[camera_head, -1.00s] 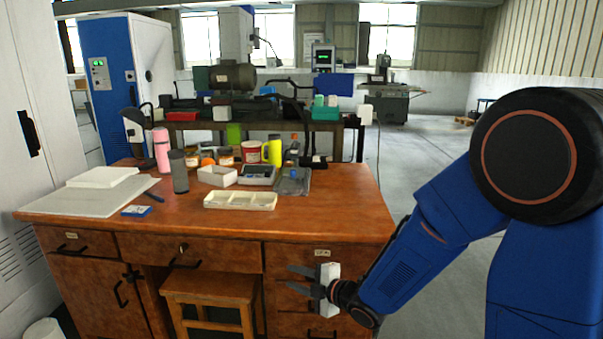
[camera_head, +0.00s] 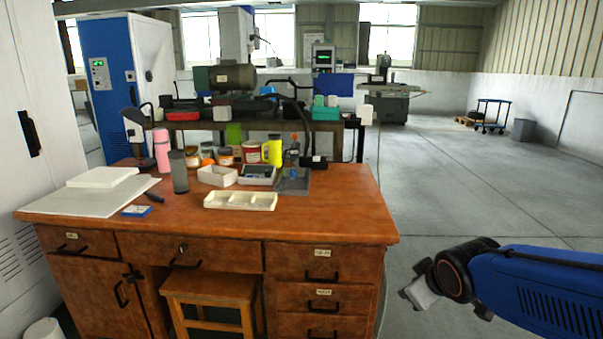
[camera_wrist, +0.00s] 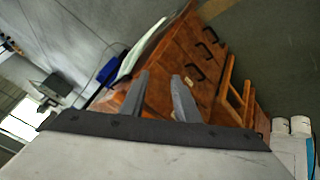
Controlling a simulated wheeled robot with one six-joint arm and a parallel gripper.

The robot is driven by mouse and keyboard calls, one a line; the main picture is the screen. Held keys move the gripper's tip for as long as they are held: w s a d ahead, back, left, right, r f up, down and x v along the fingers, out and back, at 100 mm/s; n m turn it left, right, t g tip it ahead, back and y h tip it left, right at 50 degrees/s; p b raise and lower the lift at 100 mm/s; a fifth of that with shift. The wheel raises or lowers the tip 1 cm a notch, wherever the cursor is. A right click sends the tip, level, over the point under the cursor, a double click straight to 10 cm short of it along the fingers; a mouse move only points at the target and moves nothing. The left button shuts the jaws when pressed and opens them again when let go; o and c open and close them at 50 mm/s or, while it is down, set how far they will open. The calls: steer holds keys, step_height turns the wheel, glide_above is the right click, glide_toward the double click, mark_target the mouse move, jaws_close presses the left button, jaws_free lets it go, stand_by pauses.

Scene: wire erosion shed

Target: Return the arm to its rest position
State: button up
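My gripper (camera_head: 412,285) is at the lower right of the head view, to the right of the wooden desk and clear of it. My blue arm reaches in from the right edge. In the wrist view, the two grey fingers of my gripper (camera_wrist: 159,97) stand apart with nothing between them, so it is open and empty. The wooden desk (camera_head: 330,215) shows beyond the fingers in the wrist view (camera_wrist: 190,50), tilted.
The desk top carries a pale divided tray (camera_head: 240,200), a grey cylinder (camera_head: 179,172), a pink bottle (camera_head: 161,150) and a yellow bottle (camera_head: 272,152). A stool (camera_head: 207,290) stands under the desk. The floor (camera_head: 480,190) right of the desk is open.

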steer(key=s+d+m+g, duration=0.1)
steer(key=s+m, duration=0.2)
steer(key=s, duration=0.5)
steer(key=s+d+r+m+g, duration=0.1)
steer(key=s+m+g, duration=0.1)
steer(key=s, duration=0.7)
steer(key=shift+s+d+m, duration=0.3)
steer(key=shift+d+m, duration=0.1)
steer(key=shift+m, duration=0.5)
